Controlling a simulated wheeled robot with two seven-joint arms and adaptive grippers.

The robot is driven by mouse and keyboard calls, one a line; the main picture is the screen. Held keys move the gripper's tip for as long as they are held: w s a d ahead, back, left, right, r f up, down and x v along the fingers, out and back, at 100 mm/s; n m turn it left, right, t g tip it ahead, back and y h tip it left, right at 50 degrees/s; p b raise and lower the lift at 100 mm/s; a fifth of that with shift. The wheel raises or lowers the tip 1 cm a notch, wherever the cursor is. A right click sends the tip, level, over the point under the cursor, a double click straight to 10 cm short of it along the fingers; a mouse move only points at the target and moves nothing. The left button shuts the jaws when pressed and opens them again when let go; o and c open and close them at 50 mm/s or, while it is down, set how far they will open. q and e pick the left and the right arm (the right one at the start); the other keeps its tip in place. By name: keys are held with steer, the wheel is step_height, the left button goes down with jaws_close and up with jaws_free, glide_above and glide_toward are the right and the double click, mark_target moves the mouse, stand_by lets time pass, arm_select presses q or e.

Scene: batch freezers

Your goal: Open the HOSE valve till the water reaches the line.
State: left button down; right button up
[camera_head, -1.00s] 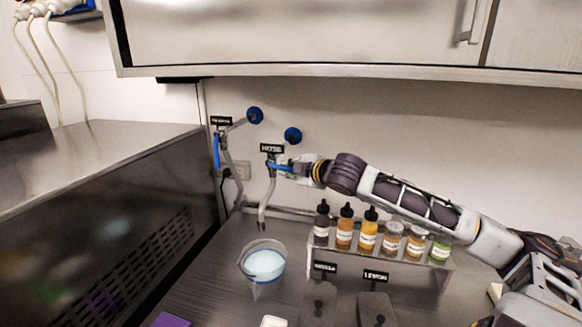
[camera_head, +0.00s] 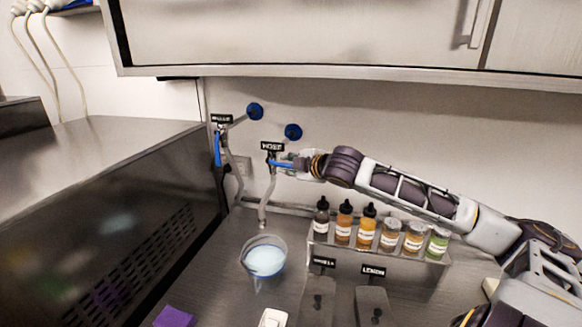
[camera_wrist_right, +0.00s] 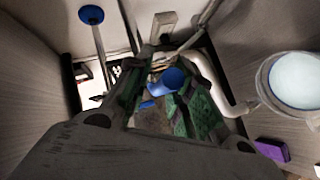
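The HOSE label (camera_head: 272,146) is on the back wall above a tap with a blue lever (camera_head: 278,162), which points right toward my right gripper (camera_head: 297,164). In the right wrist view, the blue lever (camera_wrist_right: 168,80) lies between the green-padded fingers (camera_wrist_right: 160,95), which stand apart; it looks close to one pad, but contact is unclear. The hose spout (camera_head: 262,222) hangs over a clear jug (camera_head: 244,250) holding pale-blue water (camera_head: 265,262). The jug also shows at the right wrist view's edge (camera_wrist_right: 264,88). No fill line or water stream can be made out. My left gripper is out of view.
A second tap with a hanging blue lever (camera_head: 217,150) is left of the HOSE tap. A rack of bottles and jars (camera_head: 380,251) stands below my right arm. A purple block (camera_head: 175,317) lies in front. A steel cabinet (camera_head: 300,35) overhangs the wall.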

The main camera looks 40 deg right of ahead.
steer(key=shift+o, duration=0.8)
steer(key=shift+f, duration=0.1)
steer(key=shift+s+a, duration=0.1)
steer(key=shift+s, duration=0.15)
steer(key=v, duration=0.7)
stand_by(0.6)
